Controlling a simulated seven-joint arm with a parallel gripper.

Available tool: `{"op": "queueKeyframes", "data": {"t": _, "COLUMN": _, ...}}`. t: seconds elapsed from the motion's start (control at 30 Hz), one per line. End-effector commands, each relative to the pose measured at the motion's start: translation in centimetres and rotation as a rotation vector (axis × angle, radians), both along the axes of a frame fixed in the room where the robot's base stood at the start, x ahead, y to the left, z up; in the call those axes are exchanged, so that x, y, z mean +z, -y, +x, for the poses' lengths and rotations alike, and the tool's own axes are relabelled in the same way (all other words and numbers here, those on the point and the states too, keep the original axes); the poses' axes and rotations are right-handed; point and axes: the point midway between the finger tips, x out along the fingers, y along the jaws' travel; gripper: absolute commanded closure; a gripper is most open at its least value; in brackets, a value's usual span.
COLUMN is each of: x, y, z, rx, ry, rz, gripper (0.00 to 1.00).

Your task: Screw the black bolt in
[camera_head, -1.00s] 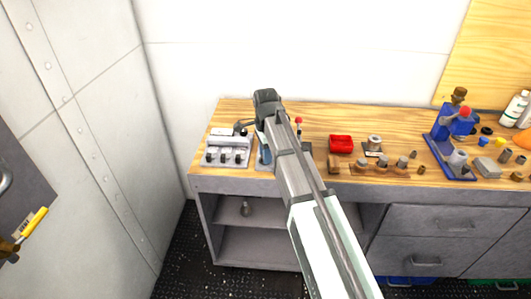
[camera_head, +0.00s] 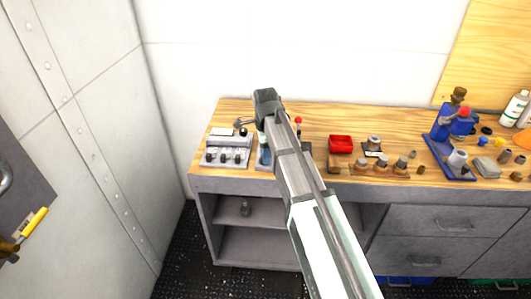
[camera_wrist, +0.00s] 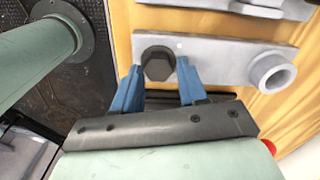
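In the wrist view the black bolt (camera_wrist: 157,64) shows its hexagonal head on the left end of a grey plate (camera_wrist: 212,58). A raised round grey boss (camera_wrist: 271,73) stands on the plate's right end. My gripper (camera_wrist: 160,72) has two blue fingers spread apart, one on either side of the bolt head. Small gaps seem to show between the fingers and the bolt; I cannot tell whether either touches. The bolt's shank is hidden. In the head view my arm hides the bolt, and a blue finger shows low beside the bench top.
The wooden bench top (camera_head: 315,115) holds a grey unit with black knobs (camera_head: 228,152) on the left. A red box (camera_head: 340,144), a wooden block with several fittings (camera_head: 383,167) and a blue stand (camera_head: 442,150) are to the right. A white wall stands behind.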

Motion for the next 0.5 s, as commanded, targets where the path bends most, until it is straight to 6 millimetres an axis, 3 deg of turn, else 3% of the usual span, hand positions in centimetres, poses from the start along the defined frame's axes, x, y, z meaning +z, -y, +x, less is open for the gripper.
{"op": "queueKeyframes", "data": {"t": 0.17, "x": -0.08, "y": 0.02, "z": -0.07, "rx": 0.001, "ry": -0.002, "rz": 0.0, "gripper": 0.41}}
{"op": "queueKeyframes", "data": {"t": 0.5, "x": 0.32, "y": 0.02, "z": -0.09, "rx": 0.001, "ry": -0.003, "rz": -0.001, "gripper": 0.41}}
